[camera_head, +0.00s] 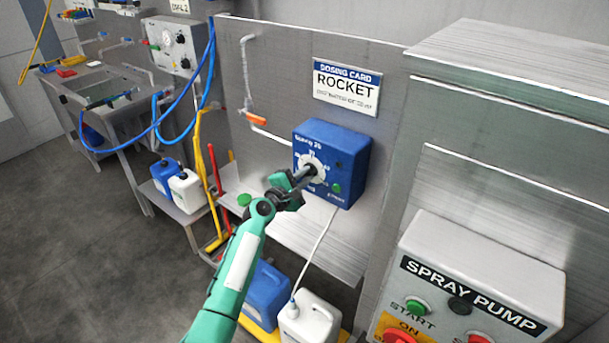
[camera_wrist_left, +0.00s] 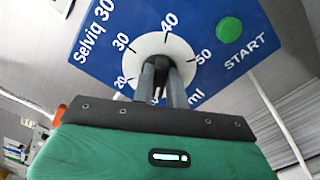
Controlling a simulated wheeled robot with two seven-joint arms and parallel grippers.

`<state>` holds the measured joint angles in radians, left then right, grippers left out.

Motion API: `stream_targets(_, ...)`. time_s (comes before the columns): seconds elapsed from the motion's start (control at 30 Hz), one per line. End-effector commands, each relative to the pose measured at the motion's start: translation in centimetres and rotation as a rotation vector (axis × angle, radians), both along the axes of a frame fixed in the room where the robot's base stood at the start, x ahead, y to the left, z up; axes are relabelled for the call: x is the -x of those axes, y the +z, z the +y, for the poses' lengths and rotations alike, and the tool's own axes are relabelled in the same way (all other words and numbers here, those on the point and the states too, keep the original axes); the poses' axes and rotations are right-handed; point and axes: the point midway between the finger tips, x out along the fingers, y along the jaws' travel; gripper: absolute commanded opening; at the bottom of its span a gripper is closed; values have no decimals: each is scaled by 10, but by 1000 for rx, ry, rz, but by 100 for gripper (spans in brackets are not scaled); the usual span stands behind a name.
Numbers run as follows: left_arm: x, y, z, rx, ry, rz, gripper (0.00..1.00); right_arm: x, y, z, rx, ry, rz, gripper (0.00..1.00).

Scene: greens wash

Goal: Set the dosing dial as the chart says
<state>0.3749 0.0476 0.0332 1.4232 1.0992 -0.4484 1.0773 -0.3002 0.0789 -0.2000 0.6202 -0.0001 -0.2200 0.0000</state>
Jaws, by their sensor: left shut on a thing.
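The blue dosing box (camera_head: 332,160) is mounted on the steel panel, with a round white dial (camera_head: 312,166) on its front and a green START button (camera_head: 336,188) at its lower right. In the left wrist view the white dial (camera_wrist_left: 152,54) has the numbers 20, 30, 40 and 50 around it and "ml" below. My left gripper (camera_head: 308,172) is at the dial, its fingers (camera_wrist_left: 165,85) shut on the dial's knob, which they mostly hide. The dial's pointer cannot be made out. The dosing card (camera_head: 346,87) above reads "ROCKET"; its small line is unreadable.
A spray pump box (camera_head: 470,290) with START and red buttons stands at lower right. Blue and white canisters (camera_head: 310,318) stand below the dosing box. An orange-handled tap (camera_head: 257,119) is to its left. A sink (camera_head: 100,85) and blue hoses lie farther left.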

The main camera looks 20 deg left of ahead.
Motion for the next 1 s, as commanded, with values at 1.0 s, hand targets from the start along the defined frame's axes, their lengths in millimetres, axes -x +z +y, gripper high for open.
stream_targets(1.0,8,-2,3,10,0,4,36,0,-2,-2,2,0,0,0)
